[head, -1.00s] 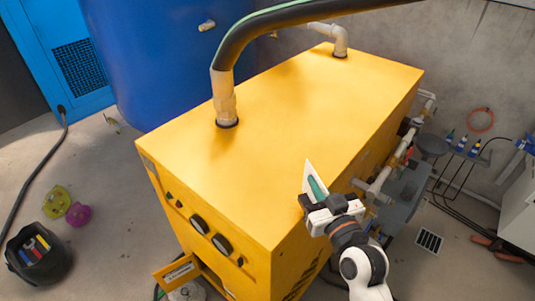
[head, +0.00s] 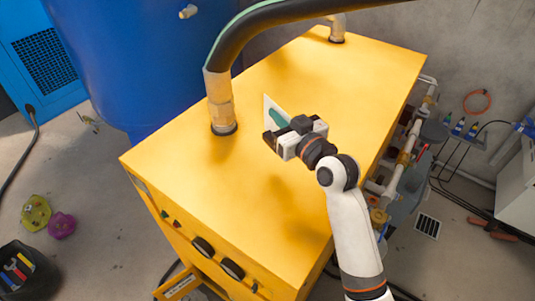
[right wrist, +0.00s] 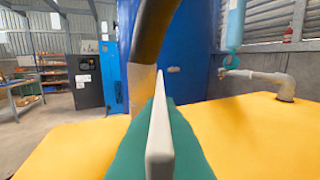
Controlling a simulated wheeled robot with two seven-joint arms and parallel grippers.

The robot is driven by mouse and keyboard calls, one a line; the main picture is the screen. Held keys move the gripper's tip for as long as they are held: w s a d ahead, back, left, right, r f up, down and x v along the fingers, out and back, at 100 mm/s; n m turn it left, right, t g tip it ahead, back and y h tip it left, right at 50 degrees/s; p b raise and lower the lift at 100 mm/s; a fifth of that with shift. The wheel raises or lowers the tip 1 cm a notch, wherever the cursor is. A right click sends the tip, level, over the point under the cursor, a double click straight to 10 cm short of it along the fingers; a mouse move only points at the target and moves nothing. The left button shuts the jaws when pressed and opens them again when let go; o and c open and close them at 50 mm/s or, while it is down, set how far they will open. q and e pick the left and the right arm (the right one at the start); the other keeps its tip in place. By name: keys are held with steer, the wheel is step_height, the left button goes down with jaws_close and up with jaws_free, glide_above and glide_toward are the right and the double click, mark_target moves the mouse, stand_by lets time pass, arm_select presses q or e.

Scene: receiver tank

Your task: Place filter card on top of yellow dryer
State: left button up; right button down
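The yellow dryer (head: 220,175) is a large box with a flat top, in the middle of the head view. My right gripper (head: 279,130) is above its top, right of the near pipe. It is shut on the filter card (head: 268,103), a thin white card with a green patch. The card stands on edge, tilted. In the right wrist view the card (right wrist: 159,135) is seen edge-on between green finger pads, with the dryer top (right wrist: 255,135) below and beyond. Whether the card touches the top cannot be told. My left gripper is not in view.
A pale pipe fitting (head: 220,105) rises from the dryer top into a black hose (head: 245,27), close left of my gripper. Another pipe (head: 337,30) stands at the far edge. A blue tank (head: 135,60) is behind. The near part of the top is clear.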

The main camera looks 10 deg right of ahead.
steer(key=f, duration=0.1)
steer(key=s+f, duration=0.1)
steer(key=f, duration=0.3)
steer(key=shift+s+d+p, duration=0.25)
steer(key=shift+d+p, duration=0.05)
steer(key=shift+w+f, duration=0.1)
steer(key=shift+f, duration=0.25)
steer(key=f, duration=0.2)
steer(key=shift+w+a+f, duration=0.15)
steer(key=shift+w+f, duration=0.05)
steer(key=shift+f, duration=0.65)
steer(key=c, duration=1.7)
jaws_free()
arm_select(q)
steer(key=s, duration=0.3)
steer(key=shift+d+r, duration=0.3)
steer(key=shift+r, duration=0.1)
